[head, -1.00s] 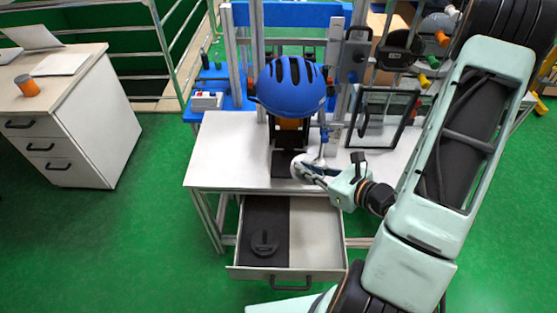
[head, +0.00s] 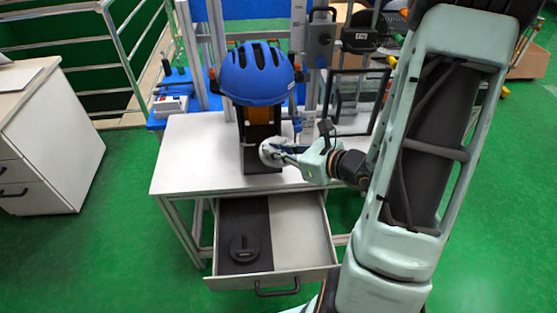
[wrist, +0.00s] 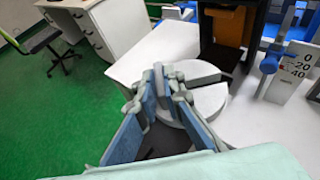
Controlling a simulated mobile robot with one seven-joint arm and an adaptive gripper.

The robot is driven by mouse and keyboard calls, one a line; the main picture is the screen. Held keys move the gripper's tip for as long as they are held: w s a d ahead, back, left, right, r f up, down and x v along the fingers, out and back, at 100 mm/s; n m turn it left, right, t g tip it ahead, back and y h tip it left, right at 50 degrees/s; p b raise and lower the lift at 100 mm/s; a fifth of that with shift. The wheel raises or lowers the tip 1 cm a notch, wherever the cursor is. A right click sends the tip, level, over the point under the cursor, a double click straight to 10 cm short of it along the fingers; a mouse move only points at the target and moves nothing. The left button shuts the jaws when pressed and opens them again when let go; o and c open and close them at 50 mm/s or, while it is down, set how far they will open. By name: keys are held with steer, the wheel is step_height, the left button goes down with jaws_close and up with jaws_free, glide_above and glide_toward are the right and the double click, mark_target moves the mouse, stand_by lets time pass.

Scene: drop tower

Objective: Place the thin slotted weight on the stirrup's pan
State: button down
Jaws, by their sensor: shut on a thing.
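A pale grey slotted weight (wrist: 192,71), a flat disc with a slot, is between the fingers of my gripper (wrist: 168,80) in the wrist view. My gripper (head: 289,153) is shut on it, and the weight (head: 271,151) also shows in the head view, in front of the black stand's lower right side. The fingers hide part of the disc. I cannot tell whether its underside touches anything. I cannot clearly pick out the stirrup or its pan. A blue clamp (wrist: 269,62) stands to the right of the weight in the wrist view, beside a scale plate (wrist: 291,72).
A black stand (head: 262,119) bears a blue helmet (head: 256,75) on the white table (head: 185,160). Below, an open drawer (head: 302,235) holds a dark slotted disc (head: 245,250). A dark-framed panel (head: 353,105) stands behind my wrist. The table's left part is clear.

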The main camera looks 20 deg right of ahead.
mark_target(264, 143)
steer(key=shift+w+a+f+b, duration=0.2)
steer(key=shift+w+b, duration=0.2)
steer(key=shift+b, duration=0.15)
steer(key=shift+w+a+f+b, duration=0.1)
steer(key=shift+w+f+b, duration=0.05)
steer(key=shift+w+b, duration=0.3)
steer(key=w, duration=0.1)
steer(key=w+f, duration=0.1)
steer(key=w, duration=0.1)
steer(key=w+a+f, duration=0.1)
steer(key=shift+w, duration=0.2)
steer(key=w+f, duration=0.2)
steer(key=f, duration=0.1)
steer(key=w+f, duration=0.1)
steer(key=w, duration=0.1)
steer(key=shift+a+f+b, duration=0.3)
steer(key=shift+a+f, duration=0.05)
steer(key=shift+f, duration=0.05)
steer(key=shift+w+a+f, duration=0.1)
steer(key=shift+w+f, duration=0.15)
steer(key=shift+f, duration=1.6)
steer(key=shift+f+b, duration=0.15)
steer(key=shift+b, duration=0.15)
steer(key=c, duration=2.5)
jaws_free()
steer(key=shift+s+f, duration=0.1)
steer(key=shift+f, duration=0.05)
steer(key=o, duration=0.5)
steer(key=shift+c, duration=0.2)
